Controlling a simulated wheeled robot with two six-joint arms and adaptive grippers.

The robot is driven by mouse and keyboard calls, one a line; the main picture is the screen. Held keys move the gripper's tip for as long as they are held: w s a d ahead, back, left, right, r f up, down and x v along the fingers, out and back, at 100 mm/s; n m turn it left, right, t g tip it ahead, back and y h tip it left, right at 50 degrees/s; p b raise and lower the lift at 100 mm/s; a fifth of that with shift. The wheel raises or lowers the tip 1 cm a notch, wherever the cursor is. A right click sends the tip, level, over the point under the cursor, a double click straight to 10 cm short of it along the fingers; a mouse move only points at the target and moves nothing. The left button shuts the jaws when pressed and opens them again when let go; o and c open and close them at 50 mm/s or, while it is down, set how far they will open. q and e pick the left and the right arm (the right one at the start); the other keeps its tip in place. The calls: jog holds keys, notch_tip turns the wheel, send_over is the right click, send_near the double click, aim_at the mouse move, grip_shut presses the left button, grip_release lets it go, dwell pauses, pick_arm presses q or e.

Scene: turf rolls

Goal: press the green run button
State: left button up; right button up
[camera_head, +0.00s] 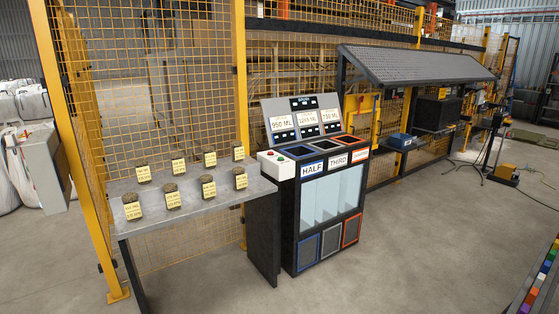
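A small white control box (276,165) sits at the left front corner of the black sorting machine (284,220), beside the right end of the grey shelf. A small green button (280,160) shows on its top, with a red spot close to it; both are tiny in this view. The machine has labelled displays on a tilted back panel, three open-topped bins marked HALF, THIRD and a third label too small to read, and clear front windows. Neither of my grippers is in view.
A grey shelf (188,221) left of the machine holds several small dark rolls with yellow labels. A yellow mesh fence stands behind. A dark sloped-roof bench (416,66) is at the right. Open concrete floor (400,250) lies in front.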

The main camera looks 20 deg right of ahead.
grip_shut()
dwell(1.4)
